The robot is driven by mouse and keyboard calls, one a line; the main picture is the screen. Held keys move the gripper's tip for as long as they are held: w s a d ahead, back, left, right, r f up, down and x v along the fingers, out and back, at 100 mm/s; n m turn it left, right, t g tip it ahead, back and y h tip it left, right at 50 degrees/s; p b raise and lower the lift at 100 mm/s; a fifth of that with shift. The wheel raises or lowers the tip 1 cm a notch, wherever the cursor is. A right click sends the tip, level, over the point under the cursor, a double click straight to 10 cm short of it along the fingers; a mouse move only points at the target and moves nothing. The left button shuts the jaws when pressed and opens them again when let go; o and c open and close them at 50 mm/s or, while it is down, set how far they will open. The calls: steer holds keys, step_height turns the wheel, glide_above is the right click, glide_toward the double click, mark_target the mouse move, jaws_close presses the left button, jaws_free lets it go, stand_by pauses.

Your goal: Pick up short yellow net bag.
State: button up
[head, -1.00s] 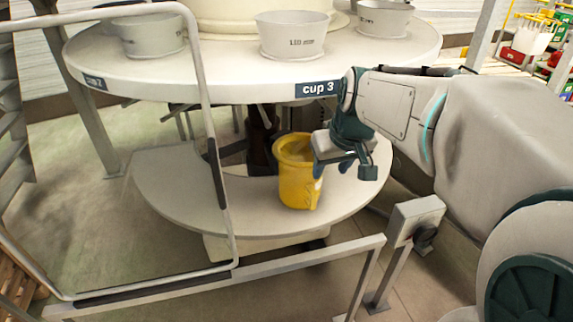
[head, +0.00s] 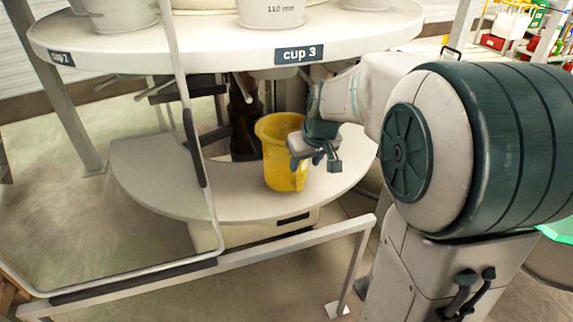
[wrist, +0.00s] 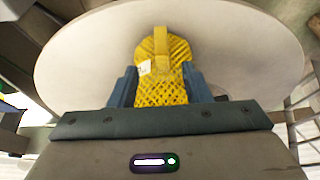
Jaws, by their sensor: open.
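The short yellow net bag (head: 281,150) stands upright on the lower round shelf, open at its top. In the wrist view the yellow mesh (wrist: 162,92) shows with a small white tag on it and a smooth yellow strip at its far end. My gripper (head: 317,160) is at the bag's right side in the head view and overlaps its edge there. In the wrist view the fingers (wrist: 160,88) are apart, one on each side of the mesh. I cannot tell whether they touch it.
The lower shelf (head: 165,175) is bare to the left of the bag. The upper round table (head: 220,62), labelled "cup 3", carries white cups (head: 270,12) above the work. A white guard frame (head: 190,130) stands at the left, and a low rail (head: 270,246) runs in front.

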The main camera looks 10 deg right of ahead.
mark_target(299, 171)
steer(key=x, duration=0.4)
steer(key=shift+w+a+f, duration=0.2)
steer(key=shift+w+f, duration=0.05)
steer(key=shift+w, duration=0.15)
jaws_close()
steer(key=shift+r, duration=0.15)
